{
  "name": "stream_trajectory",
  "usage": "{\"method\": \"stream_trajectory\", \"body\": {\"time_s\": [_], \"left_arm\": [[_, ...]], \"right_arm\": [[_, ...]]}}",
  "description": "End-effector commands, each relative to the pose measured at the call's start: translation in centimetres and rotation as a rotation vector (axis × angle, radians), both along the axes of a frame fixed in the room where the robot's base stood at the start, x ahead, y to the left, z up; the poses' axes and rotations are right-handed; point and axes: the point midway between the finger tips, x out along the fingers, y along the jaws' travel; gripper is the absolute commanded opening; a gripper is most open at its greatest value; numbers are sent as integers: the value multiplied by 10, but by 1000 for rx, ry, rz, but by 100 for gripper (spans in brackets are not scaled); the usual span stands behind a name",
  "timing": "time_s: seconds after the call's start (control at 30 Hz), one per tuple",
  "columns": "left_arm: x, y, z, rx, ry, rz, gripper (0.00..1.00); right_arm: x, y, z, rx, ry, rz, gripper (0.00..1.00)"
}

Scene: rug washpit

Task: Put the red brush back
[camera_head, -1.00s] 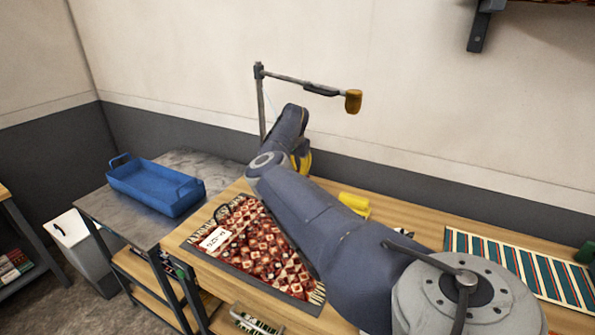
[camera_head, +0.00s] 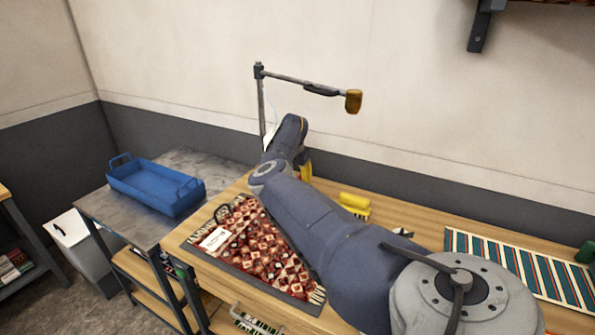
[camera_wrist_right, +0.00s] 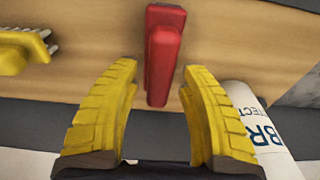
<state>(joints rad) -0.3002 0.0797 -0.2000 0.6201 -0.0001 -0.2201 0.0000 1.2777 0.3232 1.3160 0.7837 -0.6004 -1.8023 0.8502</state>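The red brush (camera_wrist_right: 162,55) is on the wooden table in the right wrist view. Its near end reaches into the gap between the fingers of my right gripper (camera_wrist_right: 160,75), with space on both sides. This gripper is open, with nothing between its yellow fingers touching either one. In the head view my right arm reaches across the table, and a little of the yellow gripper (camera_head: 306,170) shows beside it. The red brush is hidden there behind the arm. My left gripper is in neither view.
A yellow brush (camera_wrist_right: 20,48) lies left of the red one; it also shows in the head view (camera_head: 355,204). A white lettered container (camera_wrist_right: 258,125) is close to the right finger. A patterned rug (camera_head: 250,252) and striped rug (camera_head: 520,263) cover parts of the table (camera_head: 232,192).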

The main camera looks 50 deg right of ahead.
Motion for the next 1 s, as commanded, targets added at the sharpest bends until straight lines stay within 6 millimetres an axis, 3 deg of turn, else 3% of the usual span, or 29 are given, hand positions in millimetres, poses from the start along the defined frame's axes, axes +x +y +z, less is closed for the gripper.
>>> {"method": "stream_trajectory", "body": {"time_s": [0.17, 0.7, 1.0], "left_arm": [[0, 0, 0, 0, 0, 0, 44], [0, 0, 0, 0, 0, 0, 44], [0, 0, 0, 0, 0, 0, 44]], "right_arm": [[1, 0, 5, -1, -2, 0, 43], [-1, 8, 69, 0, 0, -1, 43], [-2, 9, 78, 1, 1, -1, 43]]}}
